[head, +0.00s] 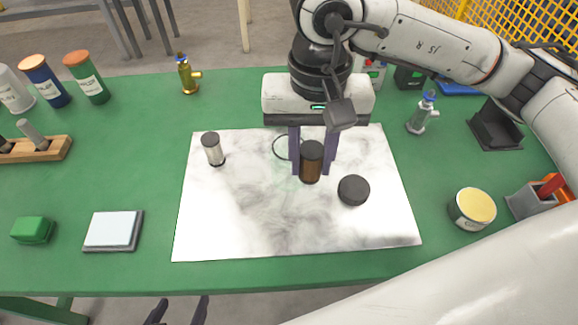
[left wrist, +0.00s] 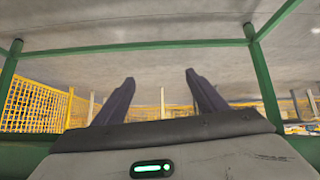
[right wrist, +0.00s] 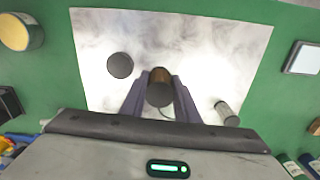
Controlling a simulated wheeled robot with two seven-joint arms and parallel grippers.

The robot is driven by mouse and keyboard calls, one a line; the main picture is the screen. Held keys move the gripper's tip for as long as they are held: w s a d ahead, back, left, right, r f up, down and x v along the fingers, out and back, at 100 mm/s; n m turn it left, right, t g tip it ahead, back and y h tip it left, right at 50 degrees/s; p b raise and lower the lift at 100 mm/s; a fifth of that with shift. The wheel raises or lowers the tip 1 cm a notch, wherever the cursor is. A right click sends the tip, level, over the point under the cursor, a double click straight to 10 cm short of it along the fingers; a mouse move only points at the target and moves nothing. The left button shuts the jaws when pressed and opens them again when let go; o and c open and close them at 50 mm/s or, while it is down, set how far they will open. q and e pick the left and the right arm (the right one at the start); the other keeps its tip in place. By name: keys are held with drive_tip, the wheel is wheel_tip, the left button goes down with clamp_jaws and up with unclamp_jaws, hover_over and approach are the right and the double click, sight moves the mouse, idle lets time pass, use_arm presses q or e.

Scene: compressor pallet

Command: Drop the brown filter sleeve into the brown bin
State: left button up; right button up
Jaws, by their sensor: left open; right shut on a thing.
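The brown filter sleeve (head: 311,172) is an upright brown cylinder with a dark top, over the middle of the white marbled mat. My right gripper (head: 313,170) has its fingers on both sides of it and is shut on it. In the right wrist view the sleeve (right wrist: 159,76) shows between the fingers. I cannot tell whether its bottom touches the mat. My left gripper (head: 180,310) is open and empty at the table's near edge; its spread fingers also show in the left wrist view (left wrist: 160,90). No brown bin is recognisable in these views.
The marbled mat (head: 250,225) also holds a silver cylinder (head: 213,148), a black round cap (head: 353,190) and a thin dark ring (head: 280,147). A yellow-topped tin (head: 472,208) and a grey box (head: 530,202) stand right. A wooden rack (head: 45,150) is left. The mat's front is clear.

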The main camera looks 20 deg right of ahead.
drive_tip(key=a+f+m, duration=0.1)
drive_tip(key=s+a+f+m, duration=0.1)
drive_tip(key=f, duration=0.1)
drive_tip(key=shift+a+p, duration=0.3)
drive_tip(key=shift+p, duration=0.05)
drive_tip(key=shift+f, duration=0.8)
wheel_tip(320, 180, down, 2)
drive_tip(key=shift+f, duration=0.55)
use_arm(q)
drive_tip(key=shift+s+a, duration=0.3)
drive_tip(key=shift+s, duration=0.55)
drive_tip(key=shift+f, duration=0.1)
